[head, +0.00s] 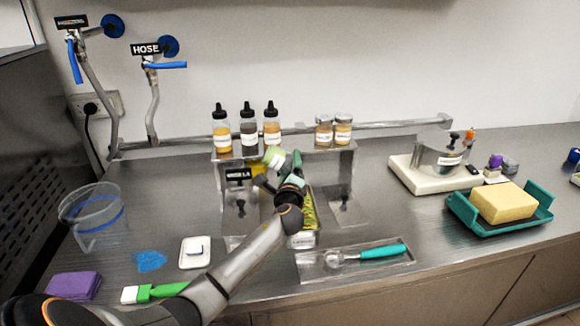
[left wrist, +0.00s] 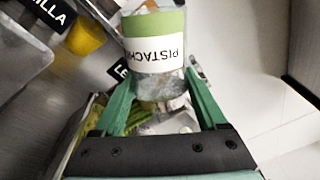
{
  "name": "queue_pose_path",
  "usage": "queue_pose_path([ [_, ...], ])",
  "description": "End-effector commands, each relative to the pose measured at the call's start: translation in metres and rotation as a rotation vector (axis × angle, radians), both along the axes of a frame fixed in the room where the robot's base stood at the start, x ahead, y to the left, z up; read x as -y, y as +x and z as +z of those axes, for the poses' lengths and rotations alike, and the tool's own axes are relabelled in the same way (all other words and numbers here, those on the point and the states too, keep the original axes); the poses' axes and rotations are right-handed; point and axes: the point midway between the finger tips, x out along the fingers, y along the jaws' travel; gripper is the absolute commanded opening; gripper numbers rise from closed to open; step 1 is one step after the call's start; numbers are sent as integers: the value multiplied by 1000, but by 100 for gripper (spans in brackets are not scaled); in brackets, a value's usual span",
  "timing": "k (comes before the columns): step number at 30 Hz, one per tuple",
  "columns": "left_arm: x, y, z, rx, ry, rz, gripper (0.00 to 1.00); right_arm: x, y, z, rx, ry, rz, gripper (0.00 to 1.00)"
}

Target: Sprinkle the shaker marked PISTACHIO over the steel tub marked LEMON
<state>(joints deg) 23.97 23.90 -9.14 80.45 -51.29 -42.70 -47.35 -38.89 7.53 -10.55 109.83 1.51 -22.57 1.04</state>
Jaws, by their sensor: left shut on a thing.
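The shaker marked PISTACHIO (left wrist: 155,48) has a white label and a green band, and its label reads upside down in the left wrist view. My left gripper (left wrist: 158,88) is shut on it. In the head view the shaker (head: 274,157) is tilted, held above the counter by my left gripper (head: 287,172). Below is a steel tub with yellow-green contents (head: 309,210), partly hidden by my arm. A black sign starting "LE" (left wrist: 119,70) shows beside it in the left wrist view, the rest hidden. My right gripper is out of view.
Several bottles and jars stand on the rear shelf (head: 285,152). A sign ending "LLA" (head: 238,175) stands left of my gripper. A scoop (head: 365,254) lies at the front. A teal tray with a yellow sponge (head: 503,203) is at the right.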

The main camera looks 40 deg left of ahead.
Motion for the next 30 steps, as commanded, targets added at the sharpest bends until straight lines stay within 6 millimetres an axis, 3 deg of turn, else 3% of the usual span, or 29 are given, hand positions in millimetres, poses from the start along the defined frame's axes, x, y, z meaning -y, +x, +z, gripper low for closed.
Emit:
queue_pose_path([
  [2, 0, 0, -10, 0, 1, -1, 16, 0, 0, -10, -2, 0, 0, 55],
  [12, 0, 0, -9, 12, -14, -1, 16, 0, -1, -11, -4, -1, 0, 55],
  [30, 0, 0, -9, 207, -274, -1, 16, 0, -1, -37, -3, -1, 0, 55],
])
